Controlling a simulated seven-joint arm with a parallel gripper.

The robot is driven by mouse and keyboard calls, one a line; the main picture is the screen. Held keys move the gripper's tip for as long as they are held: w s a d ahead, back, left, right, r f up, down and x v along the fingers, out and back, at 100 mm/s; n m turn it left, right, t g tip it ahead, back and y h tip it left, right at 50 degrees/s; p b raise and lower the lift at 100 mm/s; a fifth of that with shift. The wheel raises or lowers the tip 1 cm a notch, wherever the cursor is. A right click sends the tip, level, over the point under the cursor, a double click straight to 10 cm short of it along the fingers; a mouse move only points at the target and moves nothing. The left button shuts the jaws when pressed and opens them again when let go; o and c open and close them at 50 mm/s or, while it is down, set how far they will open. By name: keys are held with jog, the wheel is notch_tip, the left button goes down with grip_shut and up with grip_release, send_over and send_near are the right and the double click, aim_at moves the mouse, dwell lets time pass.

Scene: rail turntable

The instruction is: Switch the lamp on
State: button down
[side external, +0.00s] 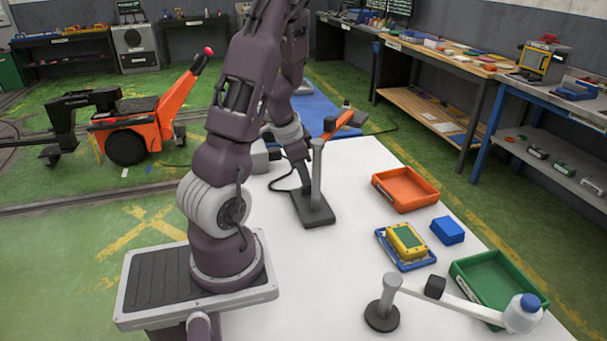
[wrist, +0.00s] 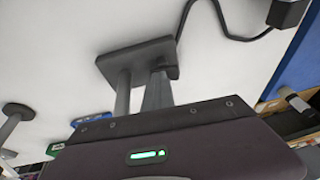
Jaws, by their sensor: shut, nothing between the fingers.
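The lamp appears to be the item with a dark rectangular base (side external: 318,216), a grey upright post (side external: 317,172) and an orange arm or head (side external: 338,124) on top. I see no clear glow from it. In the wrist view, its base (wrist: 138,53) and post (wrist: 122,95) show, and a black cable (wrist: 222,25) runs from the base. My gripper (side external: 304,184) is shut and empty, pointing down beside the post. In the wrist view, its tips (wrist: 163,73) are over the base's near edge, by a small dark part. I cannot tell whether they touch it.
A second stand (side external: 383,313) with a round base carries a white arm with a blue-capped head (side external: 523,313). An orange tray (side external: 405,205), blue box (side external: 447,231), yellow device (side external: 407,240) and green tray (side external: 490,262) lie right. White table is clear between.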

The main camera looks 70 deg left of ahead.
jog(key=shift+f, duration=0.25)
jog(key=shift+a+r, duration=0.25)
jog(key=shift+a, duration=0.6)
jog(key=a+v, duration=0.1)
jog(key=v, duration=0.9)
jog(key=shift+d, duration=0.45)
jog(key=shift+r, duration=0.1)
